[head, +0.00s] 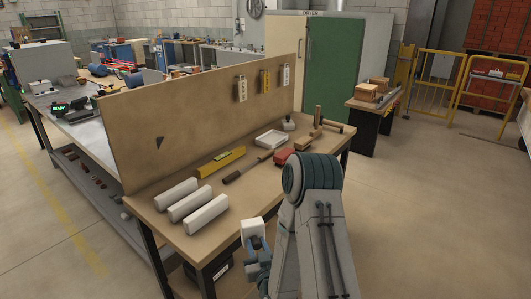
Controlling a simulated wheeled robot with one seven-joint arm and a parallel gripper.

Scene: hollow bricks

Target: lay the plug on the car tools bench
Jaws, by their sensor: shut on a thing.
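My gripper (256,244) is low in the middle of the head view, in front of the near edge of a wooden bench (150,198). It is shut, with a small pale block (252,228) at its end, which I take for the plug. The jaws are too small and partly hidden to show the grip clearly. The block appears apart from the bench top. No readable sign tells me whether this bench is the car tools bench.
The bench has a tall back board (190,110).

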